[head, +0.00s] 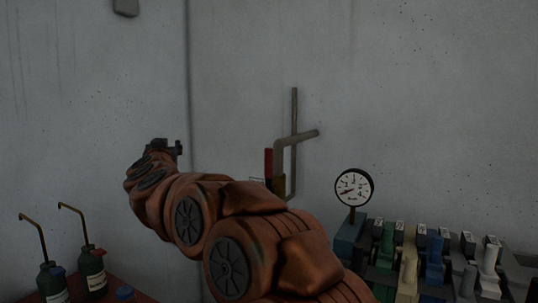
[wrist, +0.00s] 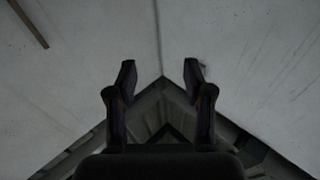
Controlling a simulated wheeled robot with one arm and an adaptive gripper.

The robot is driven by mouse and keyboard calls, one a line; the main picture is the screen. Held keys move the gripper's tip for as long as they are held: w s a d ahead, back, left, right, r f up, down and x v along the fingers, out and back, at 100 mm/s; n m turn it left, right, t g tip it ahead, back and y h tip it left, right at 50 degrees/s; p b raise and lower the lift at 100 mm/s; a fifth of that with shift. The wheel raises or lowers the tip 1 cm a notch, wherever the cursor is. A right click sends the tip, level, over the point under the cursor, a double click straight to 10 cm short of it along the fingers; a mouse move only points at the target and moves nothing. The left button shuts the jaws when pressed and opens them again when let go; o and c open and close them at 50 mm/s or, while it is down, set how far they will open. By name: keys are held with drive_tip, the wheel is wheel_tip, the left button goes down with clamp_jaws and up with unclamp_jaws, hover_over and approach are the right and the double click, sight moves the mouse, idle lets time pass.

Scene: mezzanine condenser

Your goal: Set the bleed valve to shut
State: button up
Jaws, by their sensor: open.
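A red upright lever (head: 268,163) stands beside a bent grey pipe (head: 295,142) on the wall, just right of the picture's middle. It looks like the bleed valve's handle, but no label can be read. Its lower part is partly hidden behind my arm. My gripper (head: 176,147) is to the left of the lever, well apart from it, near the wall corner. In the wrist view my gripper (wrist: 160,75) has its two fingers spread with nothing between them. The lever does not show clearly in the wrist view.
A round dial gauge (head: 354,187) stands right of the pipe, above a bank of coloured blocks (head: 433,258). Dark green bottles with bent spouts (head: 92,268) stand on a red surface (head: 130,286) at lower left. The wall above is mostly bare.

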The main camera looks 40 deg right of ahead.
drive_tip(key=s+d+m+g+h, duration=0.2)
drive_tip(key=d+m+g+h, duration=0.15)
drive_tip(key=d, duration=0.35)
drive_tip(key=s+d+m+g+h, duration=0.3)
drive_tip(key=d+g+h, duration=0.1)
drive_tip(key=d, duration=0.2)
drive_tip(key=m+g, duration=0.4)
drive_tip(key=g, duration=0.4)
approach(266, 155)
drive_tip(key=d, duration=0.4)
drive_tip(key=shift+w+d+f+h+p, duration=0.1)
drive_tip(key=shift+w+f+h+p, duration=0.1)
drive_tip(key=shift+f+h+p, duration=0.2)
drive_tip(key=shift+w+d+p, duration=0.2)
drive_tip(key=shift+d+p, duration=0.15)
drive_tip(key=shift+d, duration=1.4)
drive_tip(key=shift+w+d+p, duration=0.2)
drive_tip(key=shift+d+p, duration=0.1)
drive_tip(key=shift+d, duration=1.45)
clamp_jaws()
